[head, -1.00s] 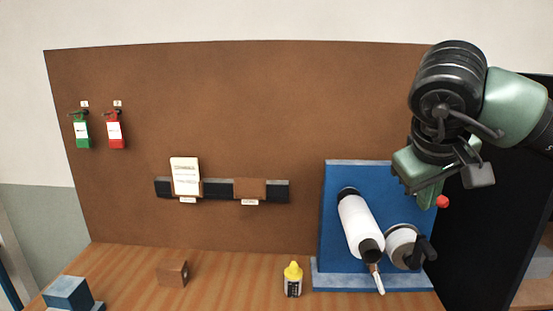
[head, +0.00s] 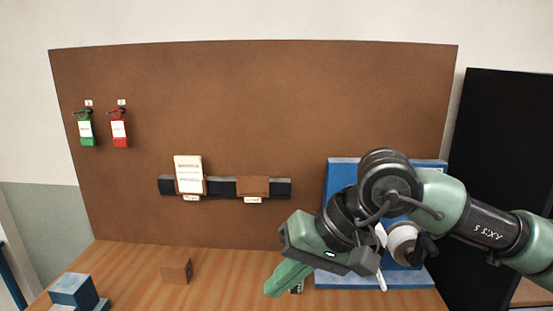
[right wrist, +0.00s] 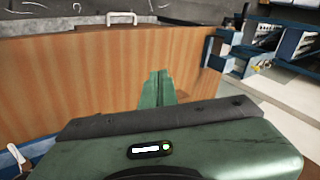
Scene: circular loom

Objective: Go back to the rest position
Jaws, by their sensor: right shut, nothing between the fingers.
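My right gripper (head: 276,284) is shut and empty. In the head view it points down and left above the front of the wooden bench (head: 220,270), in front of the blue loom stand (head: 340,172). Its shut green fingers also show in the right wrist view (right wrist: 157,88), with the wooden surface beyond them. My right arm comes in from the right and hides much of the loom; a white cylinder with a black crank (head: 403,243) shows beside it. My left gripper is in neither view.
A wooden block (head: 176,271) and a blue block (head: 73,290) stand on the bench. A green tag (head: 86,130) and a red tag (head: 119,131) hang on the brown board (head: 270,110). A black panel (head: 495,150) stands at right.

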